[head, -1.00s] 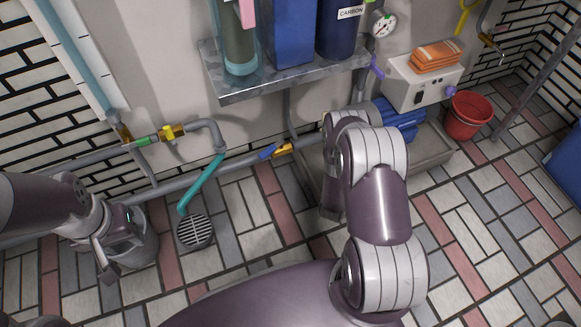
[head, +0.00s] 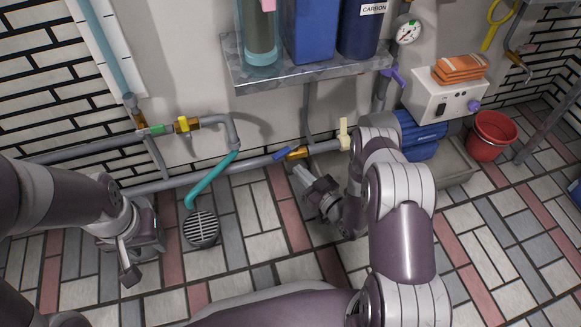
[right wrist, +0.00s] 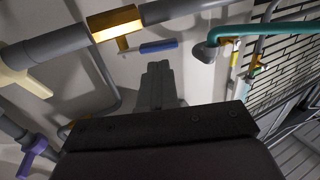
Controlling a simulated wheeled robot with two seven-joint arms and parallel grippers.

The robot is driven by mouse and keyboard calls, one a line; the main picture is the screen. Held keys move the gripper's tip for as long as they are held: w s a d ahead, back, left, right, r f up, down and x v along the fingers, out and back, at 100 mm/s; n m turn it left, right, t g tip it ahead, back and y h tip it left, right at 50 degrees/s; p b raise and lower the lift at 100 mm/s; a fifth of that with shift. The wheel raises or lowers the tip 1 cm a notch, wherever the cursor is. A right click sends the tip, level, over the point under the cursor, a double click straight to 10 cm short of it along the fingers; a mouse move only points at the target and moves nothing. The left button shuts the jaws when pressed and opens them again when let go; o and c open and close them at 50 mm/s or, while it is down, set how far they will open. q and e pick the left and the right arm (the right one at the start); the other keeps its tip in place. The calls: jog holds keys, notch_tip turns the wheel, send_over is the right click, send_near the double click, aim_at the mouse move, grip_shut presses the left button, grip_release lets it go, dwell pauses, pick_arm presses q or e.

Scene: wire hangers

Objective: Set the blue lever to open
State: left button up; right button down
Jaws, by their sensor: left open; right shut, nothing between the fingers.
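The blue lever (head: 285,155) sits on a brass valve body (head: 298,153) in the low grey pipe along the wall. In the head view it points left from the valve, roughly along the pipe. In the right wrist view the blue lever (right wrist: 158,46) shows just beyond my fingertips, beside the brass valve (right wrist: 115,22). My right gripper (head: 300,172) is shut and empty, just below the lever in the head view; a gap seems to remain between them. My left gripper (head: 130,274) is open over the floor at the left, far from the lever.
A yellow-handled valve (head: 183,124) and teal hose (head: 211,180) are left of the lever. A cream handle (head: 343,133) stands on the pipe to its right. A metal shelf (head: 300,75) with bottles overhangs the pipe. A blue pump (head: 420,137) and red bucket (head: 490,136) are farther right.

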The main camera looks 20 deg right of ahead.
aim_at(280, 157)
jog(key=b+x, duration=0.1)
jog(key=x, duration=0.1)
jog(key=b+x, duration=0.1)
jog(key=x, duration=0.1)
jog(key=shift+w+a+f, duration=0.1)
jog(key=shift+w+f, duration=0.1)
jog(key=shift+f, duration=0.05)
jog(key=shift+w+a+r+b, duration=0.15)
jog(key=shift+w+a+b, duration=0.05)
jog(key=shift+w+b, duration=0.2)
pick_arm(q)
notch_tip(280, 157, down, 4)
jog(key=shift+r, duration=0.25)
pick_arm(e)
jog(key=shift+r, duration=0.1)
